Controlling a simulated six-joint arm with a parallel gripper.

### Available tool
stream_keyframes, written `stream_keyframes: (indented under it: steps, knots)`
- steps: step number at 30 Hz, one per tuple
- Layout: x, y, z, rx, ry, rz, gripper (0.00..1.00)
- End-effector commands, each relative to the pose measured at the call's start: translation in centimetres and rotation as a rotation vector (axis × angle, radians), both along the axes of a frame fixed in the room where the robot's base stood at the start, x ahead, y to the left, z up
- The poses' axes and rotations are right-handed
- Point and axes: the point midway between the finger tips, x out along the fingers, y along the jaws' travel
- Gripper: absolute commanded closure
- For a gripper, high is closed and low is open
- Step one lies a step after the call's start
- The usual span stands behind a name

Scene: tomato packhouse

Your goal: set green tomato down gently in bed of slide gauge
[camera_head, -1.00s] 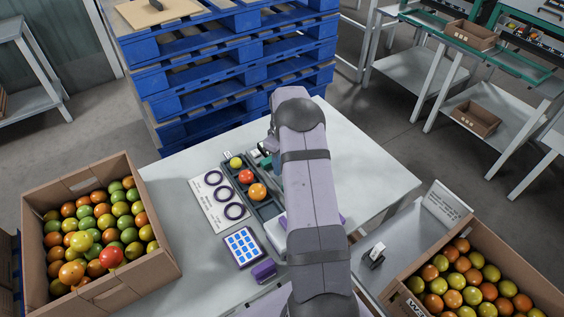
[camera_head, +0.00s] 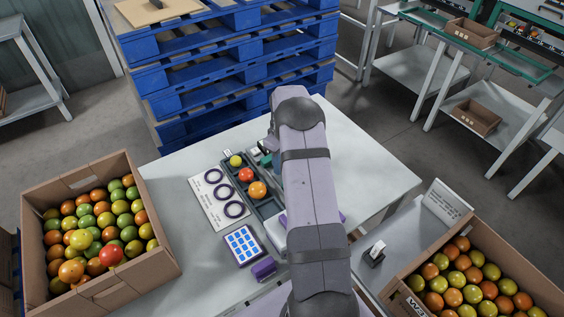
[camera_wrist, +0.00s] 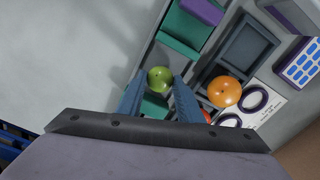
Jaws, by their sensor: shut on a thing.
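A green tomato (camera_wrist: 159,79) is held between the two blue fingertips of my gripper (camera_wrist: 160,92) in the wrist view. My gripper is shut on it. The slide gauge appears as a grey rail with teal jaws (camera_wrist: 178,45) running under and beside the tomato. The tomato is over the gauge, between teal parts; whether it touches the bed I cannot tell. In the head view my arm hides the gripper, the green tomato and most of the gauge.
Beside the gauge a dark tray (camera_head: 267,209) holds yellow, red and orange tomatoes. A white card with dark rings (camera_head: 207,206) and a blue-keyed pad (camera_head: 243,246) lie left of it. Tomato crates stand left (camera_head: 158,262) and right (camera_head: 401,287).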

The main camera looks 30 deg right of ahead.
Motion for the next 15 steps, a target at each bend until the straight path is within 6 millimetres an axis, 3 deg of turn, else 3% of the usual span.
stream_keyframes:
  steps: [15]
  knots:
    - [0.02, 0.0, -0.74, 0.0, 0.0, 0.0, 0.78]
